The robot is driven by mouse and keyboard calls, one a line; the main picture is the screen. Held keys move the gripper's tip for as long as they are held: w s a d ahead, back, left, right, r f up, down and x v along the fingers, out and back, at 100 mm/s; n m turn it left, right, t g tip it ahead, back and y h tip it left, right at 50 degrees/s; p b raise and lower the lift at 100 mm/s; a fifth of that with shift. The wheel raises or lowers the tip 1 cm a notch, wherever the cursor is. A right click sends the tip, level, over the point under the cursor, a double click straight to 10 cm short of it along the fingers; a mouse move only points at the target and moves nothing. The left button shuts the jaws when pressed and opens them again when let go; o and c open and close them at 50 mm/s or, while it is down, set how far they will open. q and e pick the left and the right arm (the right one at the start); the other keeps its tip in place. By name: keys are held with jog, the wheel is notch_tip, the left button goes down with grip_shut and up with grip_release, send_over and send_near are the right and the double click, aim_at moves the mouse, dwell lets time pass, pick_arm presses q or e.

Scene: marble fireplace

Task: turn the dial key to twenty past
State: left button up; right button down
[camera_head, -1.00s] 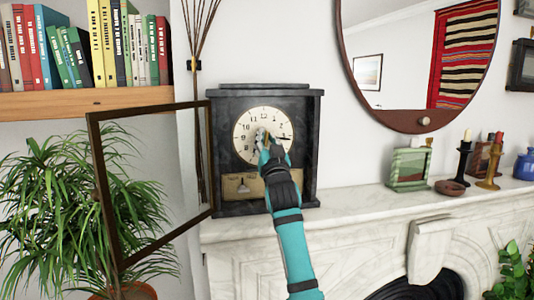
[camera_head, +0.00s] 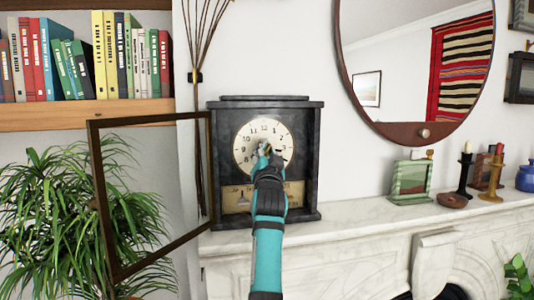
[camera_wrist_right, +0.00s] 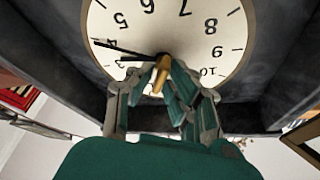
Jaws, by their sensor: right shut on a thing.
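A dark mantel clock (camera_head: 311,160) stands on the marble mantel with its cream dial (camera_head: 243,138) facing me. My right gripper (camera_head: 264,150) is at the dial's centre, shut on the brass dial key (camera_wrist_right: 159,76). The key shows between the fingertips in the right wrist view, where the dial appears upside down. There, the thin dark clock hands (camera_wrist_right: 120,48) point left from the centre, the longer one's tip close to the 4. In the head view the gripper covers the centre and part of the lower dial. My left gripper is out of view.
The framed clock door (camera_head: 100,200) stands swung open to the left, before a leafy plant (camera_head: 50,205). A bookshelf (camera_head: 80,115) is upper left. The mantel between clock and box is clear.

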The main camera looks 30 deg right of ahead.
jog(key=c, duration=1.4)
grip_release()
jog(key=v, duration=0.7)
jog(key=shift+s+a+f, duration=0.1)
jog(key=shift+s+a, duration=0.05)
jog(key=shift+s, duration=0.05)
jog(key=shift+f, duration=0.1)
